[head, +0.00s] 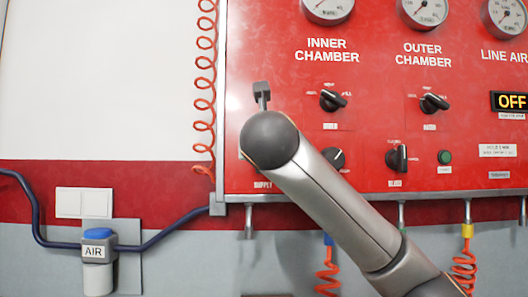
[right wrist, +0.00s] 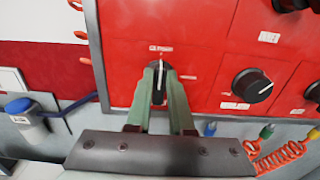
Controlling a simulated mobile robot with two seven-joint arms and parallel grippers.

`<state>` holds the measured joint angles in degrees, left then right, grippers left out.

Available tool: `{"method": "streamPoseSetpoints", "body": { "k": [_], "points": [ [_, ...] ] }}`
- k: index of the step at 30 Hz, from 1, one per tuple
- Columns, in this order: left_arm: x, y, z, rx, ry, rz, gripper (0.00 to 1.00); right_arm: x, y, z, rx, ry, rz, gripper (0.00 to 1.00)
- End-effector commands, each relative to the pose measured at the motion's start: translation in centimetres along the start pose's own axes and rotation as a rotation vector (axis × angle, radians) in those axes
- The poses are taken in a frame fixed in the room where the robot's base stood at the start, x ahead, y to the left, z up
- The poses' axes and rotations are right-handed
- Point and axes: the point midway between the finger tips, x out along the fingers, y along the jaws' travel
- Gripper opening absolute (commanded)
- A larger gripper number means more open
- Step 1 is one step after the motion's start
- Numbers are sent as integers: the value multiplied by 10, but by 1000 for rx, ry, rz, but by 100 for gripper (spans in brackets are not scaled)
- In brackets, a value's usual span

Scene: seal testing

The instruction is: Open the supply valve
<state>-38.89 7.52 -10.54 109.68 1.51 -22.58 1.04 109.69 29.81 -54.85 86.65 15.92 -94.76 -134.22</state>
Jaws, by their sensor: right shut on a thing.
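The supply valve is a black knob (right wrist: 157,94) with a pale pointer line, on the red panel in the right wrist view. The pointer stands close to upright. My right gripper (right wrist: 159,78) has its two green fingers on either side of the knob and is shut on it. In the head view my right arm comes in from the lower right and hides the knob and the fingers; only part of the "SUPPLY" label (head: 263,184) shows. My left gripper is in neither view.
Other black knobs sit on the red panel (head: 375,130), including the inner chamber knob (head: 332,101) and outer chamber knob (head: 434,103). Gauges line the top. An "OFF" display (head: 511,101) is at right. A blue-capped AIR unit (head: 98,250) and coiled red hose (head: 205,80) are left.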

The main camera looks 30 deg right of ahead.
Motion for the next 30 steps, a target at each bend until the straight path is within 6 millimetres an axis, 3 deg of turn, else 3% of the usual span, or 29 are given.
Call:
{"method": "streamPoseSetpoints", "body": {
  "k": [11,30],
  "points": [
    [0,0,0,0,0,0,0,0,-1,0,89,1,1,0],
    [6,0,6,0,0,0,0,0,-9,-4,653,1,1,0]
  ]
}}
